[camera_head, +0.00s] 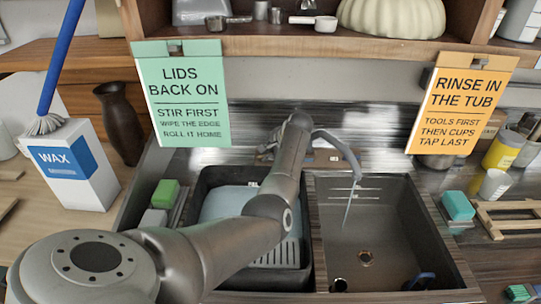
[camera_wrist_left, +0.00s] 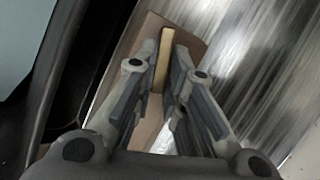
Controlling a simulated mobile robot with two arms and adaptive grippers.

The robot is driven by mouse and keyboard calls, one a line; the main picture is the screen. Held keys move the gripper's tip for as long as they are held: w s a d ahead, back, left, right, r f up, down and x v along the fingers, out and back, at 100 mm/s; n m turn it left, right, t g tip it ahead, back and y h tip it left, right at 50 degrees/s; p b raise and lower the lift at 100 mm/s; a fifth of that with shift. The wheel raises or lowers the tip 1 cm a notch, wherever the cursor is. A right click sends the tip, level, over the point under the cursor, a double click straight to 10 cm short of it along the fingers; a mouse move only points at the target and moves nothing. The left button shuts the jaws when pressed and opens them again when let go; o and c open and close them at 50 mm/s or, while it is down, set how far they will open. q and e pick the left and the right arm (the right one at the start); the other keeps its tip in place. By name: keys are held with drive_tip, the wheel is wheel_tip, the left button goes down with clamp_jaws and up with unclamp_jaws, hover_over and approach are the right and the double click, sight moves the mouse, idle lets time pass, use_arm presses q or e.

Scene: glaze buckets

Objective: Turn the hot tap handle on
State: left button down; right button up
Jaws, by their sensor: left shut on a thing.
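My left arm reaches over the sink to the tap at its back wall. In the left wrist view my left gripper (camera_wrist_left: 166,72) is shut on a narrow brass-coloured bar, the tap handle (camera_wrist_left: 166,48), with a finger on each side. A brown plate lies behind the bar. No hot mark can be read on it. In the head view the arm hides most of the gripper and the handle. The grey tap spout (camera_head: 342,150) curves over the right basin (camera_head: 385,215). A thin pale streak, like water, runs down below its end. My right gripper is not in view.
The left basin holds a dark rack (camera_head: 285,252). Two hanging signs, green (camera_head: 182,95) and orange (camera_head: 460,90), flank the sink. A wax box (camera_head: 72,165) with a blue-handled brush and a dark vase (camera_head: 120,125) stand left. A teal sponge (camera_head: 458,206) lies right.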

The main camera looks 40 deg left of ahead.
use_arm(q)
drive_tip(key=n, duration=0.1)
drive_tip(key=n+h, duration=0.1)
drive_tip(key=n, duration=0.1)
drive_tip(key=n+h, duration=0.1)
drive_tip(key=n, duration=0.1)
drive_tip(key=shift+a+r+g, duration=0.2)
drive_tip(key=shift+a+g, duration=0.1)
drive_tip(key=shift+a, duration=0.05)
drive_tip(key=n, duration=0.1)
drive_tip(key=n+h, duration=0.1)
drive_tip(key=n, duration=0.2)
drive_tip(key=shift+a+r+h, duration=0.1)
drive_tip(key=shift+a+h, duration=0.15)
drive_tip(key=shift+h, duration=0.15)
drive_tip(key=shift+n, duration=0.4)
drive_tip(key=c, duration=1.5)
unclamp_jaws()
drive_tip(key=v, duration=0.7)
drive_tip(key=shift+s+r, duration=0.2)
drive_tip(key=shift+r, duration=0.05)
